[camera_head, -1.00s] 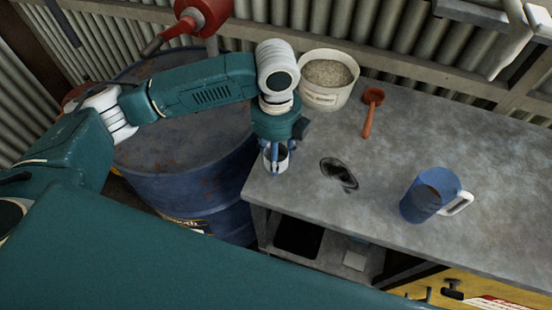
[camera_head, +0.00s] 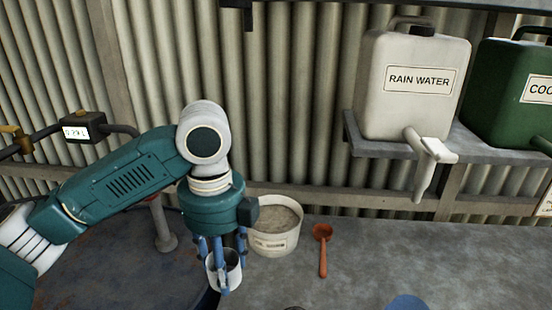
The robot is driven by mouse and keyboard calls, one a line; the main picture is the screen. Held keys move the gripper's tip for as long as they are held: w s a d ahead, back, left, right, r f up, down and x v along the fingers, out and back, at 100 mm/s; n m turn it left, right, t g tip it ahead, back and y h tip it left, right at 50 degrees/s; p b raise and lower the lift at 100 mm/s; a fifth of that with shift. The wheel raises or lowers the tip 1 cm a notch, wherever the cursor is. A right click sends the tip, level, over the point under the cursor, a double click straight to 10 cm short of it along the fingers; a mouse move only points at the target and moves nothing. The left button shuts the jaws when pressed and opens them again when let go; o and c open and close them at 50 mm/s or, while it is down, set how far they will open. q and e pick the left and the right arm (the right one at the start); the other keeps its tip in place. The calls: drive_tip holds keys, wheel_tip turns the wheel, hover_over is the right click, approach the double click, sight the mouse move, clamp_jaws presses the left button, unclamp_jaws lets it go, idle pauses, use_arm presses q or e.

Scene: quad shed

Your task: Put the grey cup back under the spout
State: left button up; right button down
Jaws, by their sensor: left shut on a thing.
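The small grey cup (camera_head: 234,276) is in the lower middle of the head view, upright, with its open top facing up. My left gripper (camera_head: 221,262) points down with its blue fingers closed around and into the cup. The cup is near the left end of the bench, in front of the white tub; I cannot tell whether it touches a surface. A pale spout (camera_head: 425,168) hangs from the white RAIN WATER container (camera_head: 414,95) on the shelf, above and to the right of the cup. My right gripper is out of view.
A white tub (camera_head: 273,244) of grainy stuff stands close right of my left gripper. A red scoop (camera_head: 322,250) lies on the grey bench (camera_head: 370,260). A green container (camera_head: 515,95) shares the shelf (camera_head: 385,147).

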use_arm(q)
drive_tip(key=shift+s+a+f+n, duration=0.15)
drive_tip(key=shift+f+n, duration=0.1)
drive_tip(key=shift+n, duration=0.3)
drive_tip(key=shift+s+a+f+n, duration=0.15)
drive_tip(key=shift+f+n, duration=0.1)
drive_tip(key=shift+n, duration=0.3)
drive_tip(key=s+a+f+n, duration=0.2)
drive_tip(key=s+f+n, duration=0.1)
drive_tip(key=n, duration=0.9)
drive_tip(key=s+a+f+n, duration=0.3)
drive_tip(key=s+f+n, duration=0.1)
drive_tip(key=n, duration=0.8)
drive_tip(key=shift+s+f+n+b, duration=0.3)
drive_tip(key=shift+f+n+b, duration=0.15)
drive_tip(key=shift+f, duration=0.15)
